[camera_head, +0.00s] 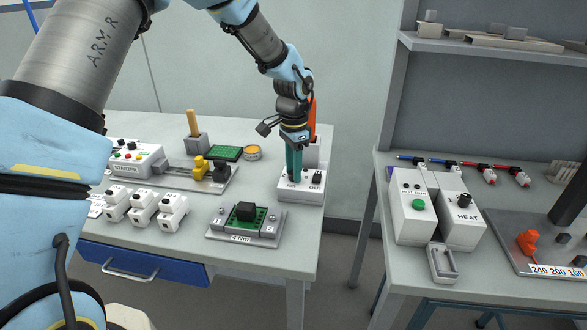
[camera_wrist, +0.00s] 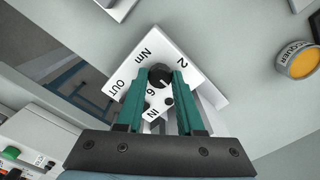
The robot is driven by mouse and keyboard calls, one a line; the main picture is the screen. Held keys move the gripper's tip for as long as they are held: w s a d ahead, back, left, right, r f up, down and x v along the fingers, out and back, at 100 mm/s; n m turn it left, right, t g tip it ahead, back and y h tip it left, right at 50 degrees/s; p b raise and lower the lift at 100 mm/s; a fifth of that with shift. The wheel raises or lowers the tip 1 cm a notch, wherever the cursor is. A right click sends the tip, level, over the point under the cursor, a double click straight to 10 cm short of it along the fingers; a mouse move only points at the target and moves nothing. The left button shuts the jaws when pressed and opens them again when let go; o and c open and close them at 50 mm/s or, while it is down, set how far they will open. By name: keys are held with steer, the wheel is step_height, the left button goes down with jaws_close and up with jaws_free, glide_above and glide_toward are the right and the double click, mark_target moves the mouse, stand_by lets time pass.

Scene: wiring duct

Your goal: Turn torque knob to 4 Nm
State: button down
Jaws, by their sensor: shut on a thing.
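The box face carries the marks 2, 6, Nm, IN and OUT. No 4 is readable; a finger may cover it. My gripper (camera_wrist: 161,76) points down with its teal fingers on both sides of the knob, shut on it. In the head view, my gripper (camera_head: 294,178) hides the knob. I cannot read the knob's pointer clearly.
A small black peg (camera_wrist: 168,101) sits on the box beside the knob. An orange-handled tool (camera_head: 312,118) stands close behind my gripper. A lacquer tin (camera_head: 252,153) and a fixture labelled 4 Nm (camera_head: 245,228) are nearby. A gap separates this table from the right bench.

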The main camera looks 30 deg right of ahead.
steer(key=c, duration=0.5)
jaws_free()
step_height(320, 180, up, 11)
steer(key=b, duration=0.2)
steer(key=shift+b, duration=0.35)
steer(key=shift+f, duration=0.1)
